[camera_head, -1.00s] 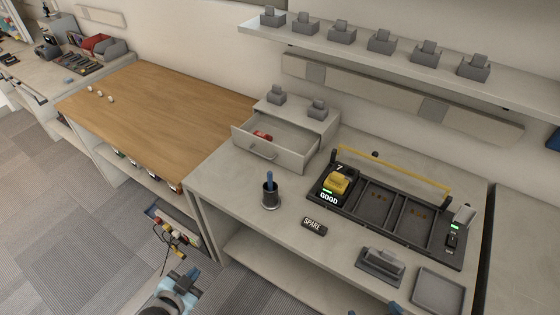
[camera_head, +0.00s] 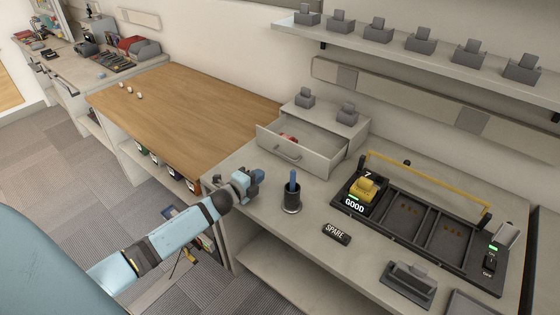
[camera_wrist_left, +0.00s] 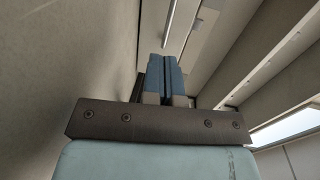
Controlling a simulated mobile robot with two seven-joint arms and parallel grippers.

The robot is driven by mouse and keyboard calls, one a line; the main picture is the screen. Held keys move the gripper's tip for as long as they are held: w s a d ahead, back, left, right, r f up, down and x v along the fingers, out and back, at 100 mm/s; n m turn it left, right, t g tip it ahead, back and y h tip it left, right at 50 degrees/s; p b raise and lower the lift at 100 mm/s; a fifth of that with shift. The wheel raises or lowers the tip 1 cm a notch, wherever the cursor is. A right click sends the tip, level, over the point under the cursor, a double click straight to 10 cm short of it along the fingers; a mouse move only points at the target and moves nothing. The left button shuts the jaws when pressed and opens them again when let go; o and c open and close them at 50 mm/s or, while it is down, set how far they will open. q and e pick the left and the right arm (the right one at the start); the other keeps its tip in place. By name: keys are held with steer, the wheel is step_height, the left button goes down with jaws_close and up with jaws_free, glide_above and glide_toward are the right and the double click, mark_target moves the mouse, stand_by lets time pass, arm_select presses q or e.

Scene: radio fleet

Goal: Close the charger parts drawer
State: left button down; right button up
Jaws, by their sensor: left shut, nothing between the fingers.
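The charger parts drawer (camera_head: 283,154) is pulled open from a small grey cabinet (camera_head: 345,140) on the grey workbench. A bar handle is on its front, and a red item (camera_head: 289,138) lies inside. My left gripper (camera_head: 259,175) is shut and empty over the bench's left edge, in front of the drawer and a little left of its handle, apart from it. My right gripper is not in view.
A dark cup (camera_head: 291,199) with a blue tool stands right of my left gripper. A SPARE label (camera_head: 336,234) and a charger rack (camera_head: 425,225) with a yellow radio part lie further right. A wooden table (camera_head: 185,105) is at left. A shelf (camera_head: 430,55) hangs above.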

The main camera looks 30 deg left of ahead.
arm_select(q)
steer(key=w, duration=0.9)
steer(key=shift+d+f, duration=0.1)
steer(key=shift+d, duration=0.25)
steer(key=shift+w, duration=0.35)
